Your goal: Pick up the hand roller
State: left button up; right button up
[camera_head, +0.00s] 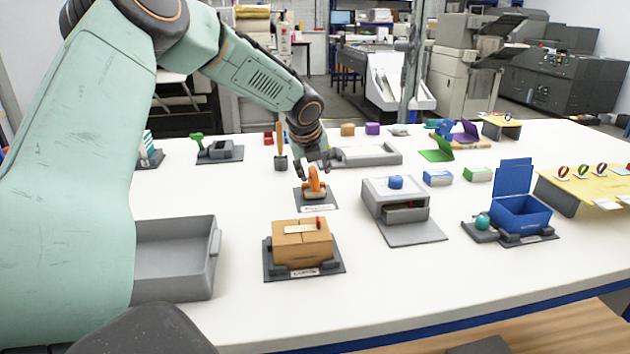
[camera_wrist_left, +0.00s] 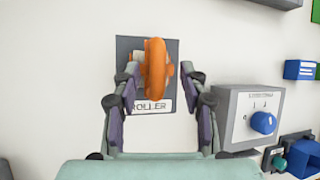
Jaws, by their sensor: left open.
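The hand roller (camera_head: 315,183) is orange and sits on a dark base plate with a white label on the table. In the left wrist view the orange roller (camera_wrist_left: 155,68) stands out from its grey plate (camera_wrist_left: 126,50), with "ROLLER" readable on the label. My left gripper (camera_head: 316,160) is just above and behind the roller, pointing down. In the wrist view its two fingers are spread, and the roller shows between the fingertips with a gap to the right finger. Whether the left finger touches it I cannot tell. My right gripper is not in view.
A cardboard box (camera_head: 302,243) on a dark base stands in front of the roller. A grey drawer unit (camera_head: 395,203) is to its right, a grey tray (camera_head: 178,262) to its front left. A dark-based upright tool (camera_head: 281,162) stands behind left. Bare table lies around the roller plate.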

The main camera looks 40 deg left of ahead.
pick_arm(q)
jog(key=shift+a+f, duration=0.25)
jog(key=shift+a, duration=0.15)
jog(key=shift+w+d+r, duration=0.1)
jog(key=shift+d, duration=0.2)
jog(key=c, duration=0.5)
jog(key=shift+a, duration=0.2)
jog(key=c, duration=0.4)
jog(key=shift+d, duration=0.1)
grip_shut()
